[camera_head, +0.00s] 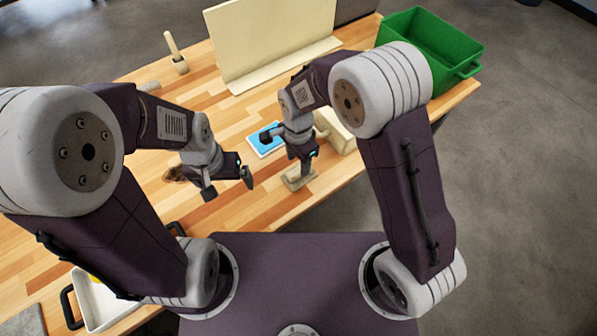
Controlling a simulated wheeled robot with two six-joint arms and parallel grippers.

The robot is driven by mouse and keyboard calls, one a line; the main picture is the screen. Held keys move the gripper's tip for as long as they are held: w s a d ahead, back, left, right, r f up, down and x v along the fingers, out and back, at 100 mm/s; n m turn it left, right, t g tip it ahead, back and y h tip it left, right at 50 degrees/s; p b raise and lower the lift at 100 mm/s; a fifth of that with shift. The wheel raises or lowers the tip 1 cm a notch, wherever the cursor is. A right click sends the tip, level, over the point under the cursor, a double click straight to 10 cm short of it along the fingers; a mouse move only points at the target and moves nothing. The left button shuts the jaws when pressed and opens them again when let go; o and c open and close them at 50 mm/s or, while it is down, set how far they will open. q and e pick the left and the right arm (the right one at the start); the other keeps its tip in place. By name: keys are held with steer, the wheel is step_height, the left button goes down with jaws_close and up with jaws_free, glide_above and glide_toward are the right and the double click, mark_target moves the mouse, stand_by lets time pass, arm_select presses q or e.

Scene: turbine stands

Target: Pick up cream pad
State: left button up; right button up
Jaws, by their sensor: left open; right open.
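A small flat cream-beige piece (294,182), which looks like the cream pad, lies on the wooden table near its front edge. My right gripper (289,156) is open, pointing down just above and behind this piece, and covers part of it. I cannot tell whether they touch. My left gripper (228,187) is open and empty over the table, to the left of the piece.
A blue-topped pad (258,146) and a cream block (341,137) lie near my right gripper. A cream upright panel (270,40) stands behind. A green crate (455,50) is back right; a white tray (98,308) is front left. A peg stand (180,66) is back left.

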mark_target(299, 168)
steer(key=f, duration=0.3)
steer(key=f+p, duration=0.1)
steer(key=shift+d+f, duration=0.2)
steer(key=shift+d, duration=0.15)
steer(key=shift+w+a+f, duration=0.1)
steer(key=shift+a+f, duration=0.1)
steer(key=shift+f, duration=0.1)
steer(key=shift+d, duration=0.1)
jaws_close()
steer(key=shift+r, duration=0.25)
step_height(299, 168, up, 4)
steer(key=shift+d+f+b, duration=0.1)
steer(key=shift+b, duration=0.45)
steer(key=s+d+r+b, duration=0.1)
steer(key=s+d+r, duration=0.1)
steer(key=d+r, duration=0.4)
steer(key=d, duration=0.5)
steer(key=shift+d+r, duration=0.15)
steer(key=shift+r, duration=0.25)
steer(key=shift+s, duration=0.1)
